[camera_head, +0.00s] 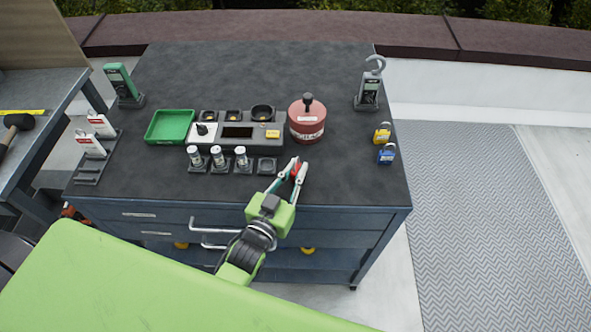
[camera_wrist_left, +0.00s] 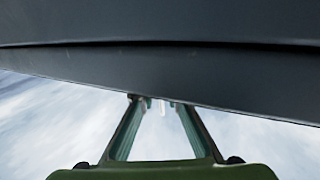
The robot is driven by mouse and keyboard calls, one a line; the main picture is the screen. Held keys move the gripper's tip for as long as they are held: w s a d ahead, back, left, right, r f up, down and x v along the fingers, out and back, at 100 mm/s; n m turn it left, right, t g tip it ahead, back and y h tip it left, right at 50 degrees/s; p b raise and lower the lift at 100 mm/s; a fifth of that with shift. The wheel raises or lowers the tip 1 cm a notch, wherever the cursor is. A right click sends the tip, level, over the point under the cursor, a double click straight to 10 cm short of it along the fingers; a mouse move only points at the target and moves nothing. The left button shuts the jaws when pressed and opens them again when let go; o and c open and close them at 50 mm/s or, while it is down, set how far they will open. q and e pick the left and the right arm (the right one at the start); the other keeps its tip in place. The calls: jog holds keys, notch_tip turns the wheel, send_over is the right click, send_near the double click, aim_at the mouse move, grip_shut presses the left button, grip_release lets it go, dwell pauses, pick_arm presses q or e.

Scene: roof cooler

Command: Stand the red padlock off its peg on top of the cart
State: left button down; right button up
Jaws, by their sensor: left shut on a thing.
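The cart (camera_head: 345,188) has a dark top and a blue drawer front. My left gripper (camera_head: 293,172) reaches over its front edge from below. It is shut on the red padlock (camera_head: 296,169), which shows only as a small red patch between the fingertips. Its shackle and any contact with the top cannot be made out. In the left wrist view the fingers (camera_wrist_left: 160,103) meet near the dark cart (camera_wrist_left: 160,75), and a small pale bit shows between them. No peg can be picked out. My right gripper is not in view.
A yellow padlock (camera_head: 382,133) and a blue padlock (camera_head: 387,154) are at the cart's right side. A red round canister (camera_head: 307,121) is behind my gripper. Small cylinders in holders (camera_head: 219,157) and a green tray (camera_head: 170,126) are to the left. The right front top is bare.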

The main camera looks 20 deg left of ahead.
pick_arm(q)
jog(key=shift+f, duration=0.1)
jog(key=c, duration=2)
grip_release()
jog(key=shift+c, duration=0.2)
jog(key=shift+s+r, duration=0.1)
jog(key=shift+r, duration=0.1)
jog(key=s+a+b, duration=0.1)
jog(key=s+b, duration=0.1)
jog(key=s, duration=0.9)
jog(key=shift+s+a+r, duration=0.2)
jog(key=shift+s+r, duration=0.05)
jog(key=shift+s, duration=0.15)
